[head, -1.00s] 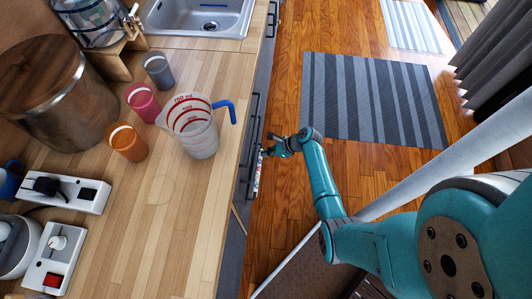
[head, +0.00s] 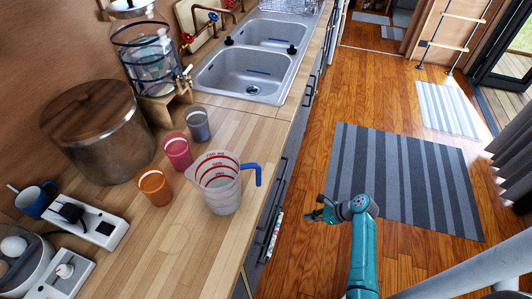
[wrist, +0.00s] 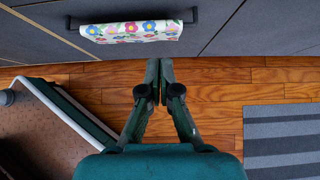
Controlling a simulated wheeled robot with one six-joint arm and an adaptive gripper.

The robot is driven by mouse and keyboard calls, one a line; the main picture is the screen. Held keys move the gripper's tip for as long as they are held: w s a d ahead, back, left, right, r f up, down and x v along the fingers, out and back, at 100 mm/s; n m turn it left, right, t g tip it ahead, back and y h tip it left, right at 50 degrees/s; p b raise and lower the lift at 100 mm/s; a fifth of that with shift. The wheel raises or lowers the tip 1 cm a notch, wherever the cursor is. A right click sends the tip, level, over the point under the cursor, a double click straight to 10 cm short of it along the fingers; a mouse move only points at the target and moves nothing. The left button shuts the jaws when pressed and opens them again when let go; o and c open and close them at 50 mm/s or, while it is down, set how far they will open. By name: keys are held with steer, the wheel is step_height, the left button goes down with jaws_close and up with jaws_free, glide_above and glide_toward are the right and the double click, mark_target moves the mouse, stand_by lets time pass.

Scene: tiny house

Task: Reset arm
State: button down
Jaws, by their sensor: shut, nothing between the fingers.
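My gripper (head: 318,214) is at the end of my teal arm, over the wooden floor to the right of the counter front. It also shows in the wrist view (wrist: 159,64), with its two fingers together and nothing between them. Its tips point toward the grey cabinet front (wrist: 235,25), where a flowered towel (wrist: 135,32) hangs on a dark handle. I cannot tell the exact gap between the fingertips and the towel.
The wooden counter (head: 175,235) carries a measuring jug (head: 221,190), several cups, a wooden-looking drum (head: 95,130), a glass dispenser (head: 145,50) and power strips. A double sink (head: 245,72) lies behind. A striped rug (head: 405,180) covers open floor at right.

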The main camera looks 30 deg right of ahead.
steer(key=s+a+f+n+h, duration=0.3)
steer(key=s+a+f+n, duration=0.15)
steer(key=a, duration=0.55)
steer(key=s+a+r+n+t+h, duration=0.1)
steer(key=s+a+r+n+h, duration=0.25)
steer(key=s+a+n, duration=0.5)
steer(key=s+a+r+n+t, duration=0.1)
steer(key=s+r+n, duration=0.3)
steer(key=r, duration=0.6)
steer(key=s+a+r+n+t, duration=0.2)
steer(key=s+r+n, duration=0.3)
steer(key=r, duration=0.5)
steer(key=s+a+r+n+t, duration=0.1)
steer(key=s+r+n+t, duration=0.2)
steer(key=r, duration=0.7)
steer(key=s+n+y, duration=0.1)
steer(key=s+n, duration=0.1)
steer(key=n, duration=0.1)
steer(key=shift+a+r+t, duration=0.25)
steer(key=shift+r+t, duration=0.15)
steer(key=shift+s, duration=0.1)
